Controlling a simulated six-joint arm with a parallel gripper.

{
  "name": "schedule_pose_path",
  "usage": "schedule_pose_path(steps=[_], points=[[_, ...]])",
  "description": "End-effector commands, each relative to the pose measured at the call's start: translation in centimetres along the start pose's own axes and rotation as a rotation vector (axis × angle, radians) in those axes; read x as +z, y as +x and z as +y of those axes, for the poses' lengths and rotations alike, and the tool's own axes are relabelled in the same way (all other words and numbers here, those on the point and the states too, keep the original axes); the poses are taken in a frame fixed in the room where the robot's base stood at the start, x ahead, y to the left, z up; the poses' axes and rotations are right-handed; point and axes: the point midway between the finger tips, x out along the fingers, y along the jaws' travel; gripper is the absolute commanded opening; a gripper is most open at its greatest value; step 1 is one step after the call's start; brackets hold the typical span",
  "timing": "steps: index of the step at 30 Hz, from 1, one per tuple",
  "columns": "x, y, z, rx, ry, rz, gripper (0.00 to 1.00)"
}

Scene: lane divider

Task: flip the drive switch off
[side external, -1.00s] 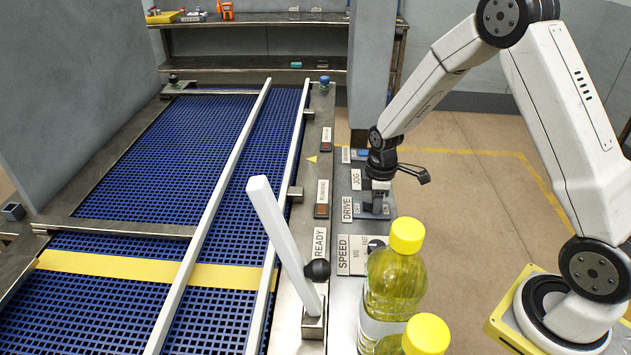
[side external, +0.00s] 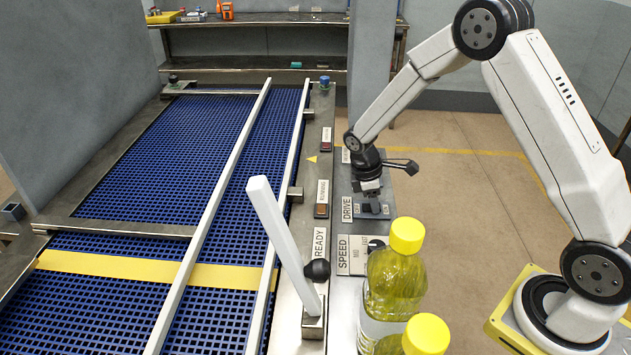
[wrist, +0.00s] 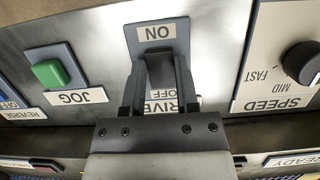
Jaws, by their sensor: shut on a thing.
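The drive switch (wrist: 160,68) is a dark lever on a blue-grey plate in the wrist view, with an ON label above it and an OFF label partly hidden below. The DRIVE label is partly covered by my gripper there. My gripper (wrist: 160,88) has a finger on each side of the lever and is shut on it. In the side external view my gripper (side external: 371,206) is down at the switch plate, beside the DRIVE sign (side external: 347,209). The lever itself is hidden by the fingers there.
A green JOG button (wrist: 50,73) and a SPEED knob (wrist: 300,62) flank the switch. A bottle with a yellow cap (side external: 397,275) stands close in front of the panel, with another yellow cap nearby. The blue conveyor (side external: 150,140) with white rails lies to the left.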

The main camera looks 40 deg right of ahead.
Motion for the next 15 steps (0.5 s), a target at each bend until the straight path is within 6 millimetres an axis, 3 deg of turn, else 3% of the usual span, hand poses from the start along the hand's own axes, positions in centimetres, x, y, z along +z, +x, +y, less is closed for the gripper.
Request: schedule_pose_path(steps=[4,5,6,8,15], points=[[0.01,0.01,-0.06,-0.001,-0.001,0.000,0.00],[0.01,0.01,-0.05,-0.001,-0.001,0.000,0.44],[0.01,0.01,-0.05,-0.001,-0.001,0.000,0.57],[0.01,0.00,-0.04,-0.001,-0.001,0.000,0.74],[0.01,-0.01,-0.01,-0.001,0.000,0.001,0.74]])
